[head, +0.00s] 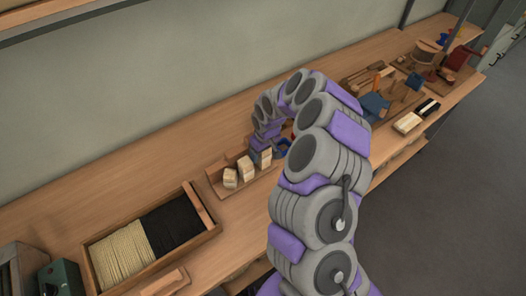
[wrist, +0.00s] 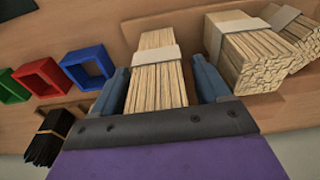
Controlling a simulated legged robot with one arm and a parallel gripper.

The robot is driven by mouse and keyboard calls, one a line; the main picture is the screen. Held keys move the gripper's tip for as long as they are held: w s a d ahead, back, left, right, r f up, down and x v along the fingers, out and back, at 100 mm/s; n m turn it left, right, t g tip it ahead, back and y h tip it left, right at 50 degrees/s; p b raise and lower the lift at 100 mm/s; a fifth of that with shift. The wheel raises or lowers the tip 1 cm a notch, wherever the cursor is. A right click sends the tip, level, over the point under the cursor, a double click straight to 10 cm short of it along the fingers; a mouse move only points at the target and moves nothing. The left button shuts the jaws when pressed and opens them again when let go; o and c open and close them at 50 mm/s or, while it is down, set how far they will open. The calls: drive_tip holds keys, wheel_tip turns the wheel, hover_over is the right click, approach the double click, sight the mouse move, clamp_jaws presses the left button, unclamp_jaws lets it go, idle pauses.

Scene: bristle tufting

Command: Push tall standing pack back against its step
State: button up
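A tall pale bristle pack (wrist: 157,78) with a white paper band lies between my gripper's two blue fingers in the wrist view. My gripper (wrist: 160,84) looks open, one finger on each side of the pack; narrow gaps seem to show, but contact is hard to judge. Two more banded packs, a thick one (wrist: 262,58) and another behind it (wrist: 295,38), stand to the right. In the head view the packs (head: 246,168) stand in a row on a wooden stepped holder (head: 216,184). My arm hides most of the gripper there, beside the right-end pack (head: 264,157).
Green (wrist: 12,88), red (wrist: 40,78) and blue (wrist: 88,68) square frames lie left of the pack, with a black bristle bundle (wrist: 48,136) near them. A wooden tray (head: 99,238) of pale and black bristles sits left on the bench. Bench behind the holder is clear.

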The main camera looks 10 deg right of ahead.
drive_tip(key=shift+a, duration=0.15)
drive_tip(key=c, duration=1)
drive_tip(key=shift+w+a, duration=0.15)
drive_tip(key=shift+w, duration=0.5)
drive_tip(key=o, duration=1.2)
drive_tip(key=shift+c, duration=0.2)
drive_tip(key=shift+r, duration=0.1)
wheel_tip(320, 180, up, 17)
drive_tip(key=s+d+p, duration=0.1)
drive_tip(key=s+p, duration=0.1)
drive_tip(key=p, duration=0.1)
